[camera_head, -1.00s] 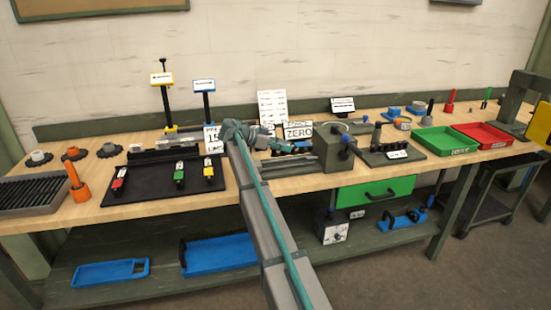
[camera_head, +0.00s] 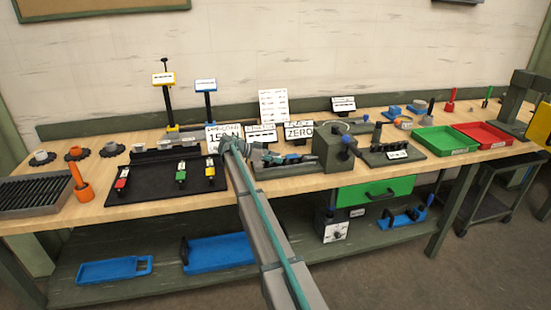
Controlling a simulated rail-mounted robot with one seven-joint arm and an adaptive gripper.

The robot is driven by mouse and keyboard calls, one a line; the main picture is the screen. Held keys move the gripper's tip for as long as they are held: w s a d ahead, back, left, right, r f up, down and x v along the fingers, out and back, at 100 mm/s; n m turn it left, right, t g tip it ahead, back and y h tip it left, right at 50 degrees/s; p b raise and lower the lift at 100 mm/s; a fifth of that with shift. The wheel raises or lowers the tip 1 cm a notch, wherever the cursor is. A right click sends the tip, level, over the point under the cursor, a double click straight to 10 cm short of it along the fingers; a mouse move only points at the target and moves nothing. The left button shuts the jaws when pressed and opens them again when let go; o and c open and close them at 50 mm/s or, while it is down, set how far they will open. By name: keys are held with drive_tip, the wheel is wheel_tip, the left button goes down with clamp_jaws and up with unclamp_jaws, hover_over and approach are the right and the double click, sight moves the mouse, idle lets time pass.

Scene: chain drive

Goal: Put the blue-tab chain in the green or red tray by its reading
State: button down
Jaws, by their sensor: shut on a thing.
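My gripper (camera_head: 280,158) is at the left part of the grey bench fixture (camera_head: 290,172), low over it. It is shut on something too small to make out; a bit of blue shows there. I cannot tell whether this is the blue-tab chain. The black mat (camera_head: 150,192) bears chains with a red tab (camera_head: 122,178), a green tab (camera_head: 181,172) and a yellow tab (camera_head: 210,168); no blue tab shows on it. The green tray (camera_head: 442,139) and the red tray (camera_head: 484,132) stand at the right and look empty.
A grey-green block (camera_head: 333,150) stands right of my gripper, with a dark fixture board (camera_head: 408,158) beyond it. Signs, including one reading ZERO (camera_head: 299,131), stand behind. An orange tool (camera_head: 80,185) and a ribbed rack (camera_head: 35,193) are at the left.

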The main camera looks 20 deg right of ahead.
drive_tip(key=shift+f, duration=0.15)
drive_tip(key=c, duration=0.8)
unclamp_jaws()
drive_tip(key=shift+o, duration=0.2)
drive_tip(key=shift+p, duration=0.55)
drive_tip(key=b+v, duration=0.3)
drive_tip(key=v, duration=0.6)
drive_tip(key=shift+a, duration=0.4)
drive_tip(key=shift+o, duration=0.4)
drive_tip(key=shift+a, duration=0.4)
